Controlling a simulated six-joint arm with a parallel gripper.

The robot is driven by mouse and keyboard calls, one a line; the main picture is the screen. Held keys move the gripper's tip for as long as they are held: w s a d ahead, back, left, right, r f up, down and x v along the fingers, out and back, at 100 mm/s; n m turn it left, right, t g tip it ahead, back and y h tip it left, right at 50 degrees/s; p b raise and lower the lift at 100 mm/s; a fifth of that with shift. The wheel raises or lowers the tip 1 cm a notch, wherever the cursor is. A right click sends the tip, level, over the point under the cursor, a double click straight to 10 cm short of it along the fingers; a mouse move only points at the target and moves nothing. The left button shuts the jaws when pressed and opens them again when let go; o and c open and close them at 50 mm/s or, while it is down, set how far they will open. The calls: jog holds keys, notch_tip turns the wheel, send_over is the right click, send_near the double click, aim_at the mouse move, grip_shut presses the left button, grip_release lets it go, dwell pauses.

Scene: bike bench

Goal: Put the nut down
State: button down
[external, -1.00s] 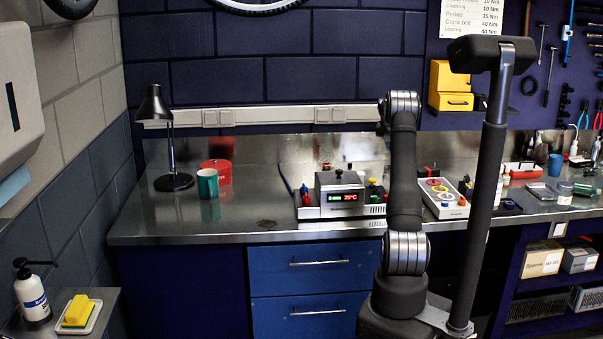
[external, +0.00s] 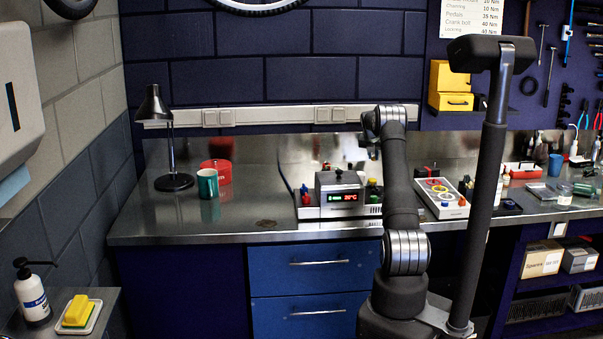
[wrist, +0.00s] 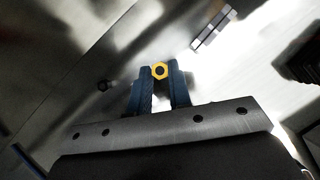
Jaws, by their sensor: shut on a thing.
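The nut (wrist: 160,71) is a yellow hex ring. In the wrist view it sits between the tips of my gripper's two blue fingers (wrist: 160,78), which are shut on it. In the external view my gripper is a small dark shape (external: 367,146) over the bench, just right of the grey box with the lit display; the nut cannot be made out there. The wrist view shows a blurred grey metal surface beyond the nut; I cannot tell the height.
The grey box with a display (external: 338,190) stands on the steel bench (external: 245,212). A teal mug (external: 207,183), a red tin (external: 222,172) and a black lamp (external: 173,182) stand at left. The bench middle-left is mostly clear.

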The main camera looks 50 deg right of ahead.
aim_at(373, 169)
jog(key=shift+f, duration=2)
jog(key=shift+f, duration=0.1)
jog(key=c, duration=1.3)
grip_release()
jog(key=shift+r, duration=0.2)
jog(key=v, duration=1.2)
jog(key=shift+f, duration=0.1)
